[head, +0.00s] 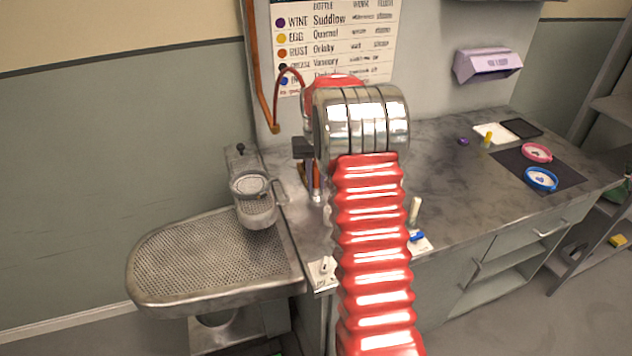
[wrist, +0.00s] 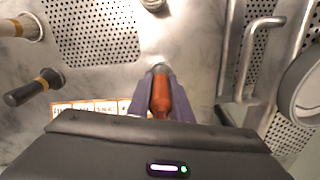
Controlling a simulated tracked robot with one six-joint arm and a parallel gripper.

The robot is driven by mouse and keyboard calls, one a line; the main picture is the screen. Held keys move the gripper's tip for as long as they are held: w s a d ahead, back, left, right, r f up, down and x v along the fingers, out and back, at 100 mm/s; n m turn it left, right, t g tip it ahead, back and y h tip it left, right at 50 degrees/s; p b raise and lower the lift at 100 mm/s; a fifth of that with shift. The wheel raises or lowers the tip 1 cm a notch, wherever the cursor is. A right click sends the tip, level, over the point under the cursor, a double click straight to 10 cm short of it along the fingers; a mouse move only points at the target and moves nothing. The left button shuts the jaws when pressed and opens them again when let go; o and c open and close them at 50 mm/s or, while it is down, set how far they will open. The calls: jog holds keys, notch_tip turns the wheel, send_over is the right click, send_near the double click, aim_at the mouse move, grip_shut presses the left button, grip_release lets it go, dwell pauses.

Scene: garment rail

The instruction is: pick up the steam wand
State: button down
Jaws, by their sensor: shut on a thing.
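The steam wand shows in the wrist view as an orange-brown handle (wrist: 161,92) with a grey metal tip. My gripper (wrist: 160,95) has its two dark purple fingers on either side of the handle and is shut on it. In the head view the wand (head: 316,187) is a thin piece with a pale metal end, just above the counter beside my arm. My red arm and its metal joint hide most of my gripper and part of the wand there.
A perforated pressing board (head: 210,262) and a round metal holder (head: 252,195) stand to the left. The counter (head: 450,180) to the right holds a pink dish (head: 537,152) and a blue dish (head: 541,179) on a dark mat. A wall chart (head: 340,35) hangs behind.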

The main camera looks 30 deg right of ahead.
jog(key=shift+r, duration=0.15)
notch_tip(320, 180, up, 10)
jog(key=shift+f, duration=0.1)
dwell(0.3)
jog(key=shift+s+f, duration=0.1)
dwell(0.5)
